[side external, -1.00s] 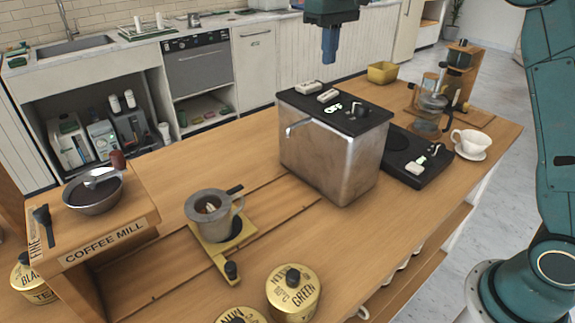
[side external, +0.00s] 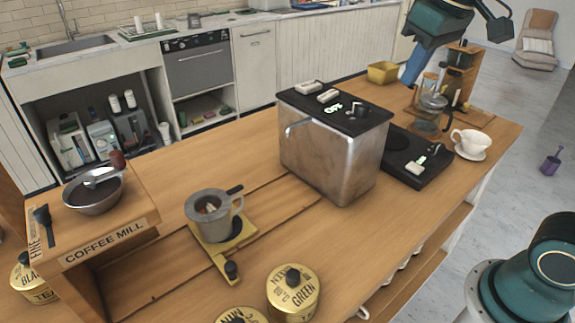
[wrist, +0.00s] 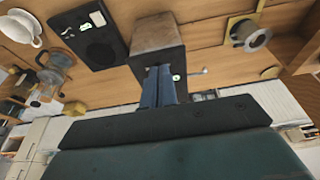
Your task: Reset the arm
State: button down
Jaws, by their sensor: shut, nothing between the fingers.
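My gripper (side external: 408,76) is at the upper right of the side view, raised above the back of the cart and tilted. Its blue fingers are together with nothing between them. In the wrist view the shut fingers (wrist: 158,88) point toward the metal boiler box. The boiler box (side external: 330,158) with a black top stands mid-cart, below and left of my gripper in the side view. My gripper appears apart from everything on the cart.
A glass coffee maker (side external: 430,112) on a wooden stand is near the gripper. A black hot plate (side external: 400,165), a white cup (side external: 470,142) and a yellow bin (side external: 382,72) stand nearby. A dripper on a mug (side external: 213,214), a bowl (side external: 93,192) and tea tins (side external: 293,290) are farther left.

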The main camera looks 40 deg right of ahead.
jog(key=s+f+t, duration=0.2)
jog(key=s+f, duration=0.6)
jog(key=s, duration=0.4)
jog(key=shift+s+f, duration=0.15)
jog(key=shift+s, duration=0.2)
jog(key=shift+a, duration=0.1)
dwell(0.3)
